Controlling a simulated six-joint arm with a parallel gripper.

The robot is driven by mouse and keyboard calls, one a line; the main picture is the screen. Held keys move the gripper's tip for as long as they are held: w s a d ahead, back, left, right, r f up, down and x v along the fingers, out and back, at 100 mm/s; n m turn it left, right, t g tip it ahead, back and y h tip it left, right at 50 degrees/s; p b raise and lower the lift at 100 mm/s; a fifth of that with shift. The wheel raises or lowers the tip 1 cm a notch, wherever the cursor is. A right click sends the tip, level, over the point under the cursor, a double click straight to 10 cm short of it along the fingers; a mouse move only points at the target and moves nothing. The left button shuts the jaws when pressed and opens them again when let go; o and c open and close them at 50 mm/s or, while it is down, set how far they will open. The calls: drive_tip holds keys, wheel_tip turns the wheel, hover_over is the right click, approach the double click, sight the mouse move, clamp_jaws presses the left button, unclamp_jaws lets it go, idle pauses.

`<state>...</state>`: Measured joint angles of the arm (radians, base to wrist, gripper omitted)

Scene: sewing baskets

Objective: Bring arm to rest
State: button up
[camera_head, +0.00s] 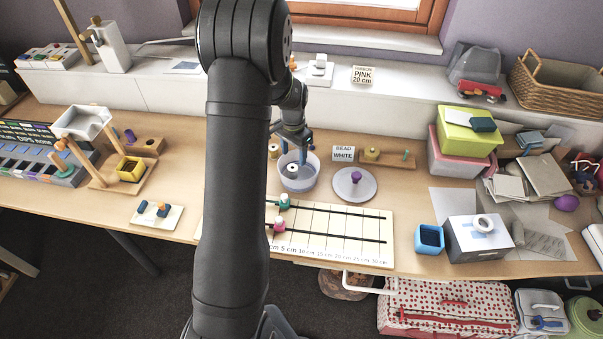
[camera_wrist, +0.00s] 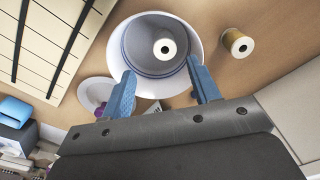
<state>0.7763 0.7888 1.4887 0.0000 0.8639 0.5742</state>
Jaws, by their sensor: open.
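My gripper (camera_head: 295,155) is above a pale grey bowl (camera_head: 299,186) in the middle of the table. In the wrist view, the blue fingers of my gripper (camera_wrist: 160,67) are apart, with nothing between their tips. A white bead with a dark hole (camera_wrist: 165,49) lies inside the bowl (camera_wrist: 184,81). The fingers overlap the near side of the bowl in that view; I cannot tell their exact height above it. My dark arm crosses the head view and hides part of the table and measuring board.
A round lid with a purple knob (camera_head: 355,184) lies right of the bowl. A wooden spool (camera_wrist: 237,43) stands beside it. The measuring board (camera_head: 340,237) lies in front. A "BEAD WHITE" card (camera_head: 343,153) stands behind. Boxes crowd the right; a wooden stand (camera_head: 100,150) is at left.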

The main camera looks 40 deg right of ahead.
sight(294, 169)
wheel_tip(294, 169, up, 9)
idle(0.3)
wheel_tip(294, 169, down, 17)
drive_tip(key=shift+f, duration=0.15)
drive_tip(key=shift+r, duration=0.2)
idle(0.5)
drive_tip(key=shift+r, duration=0.1)
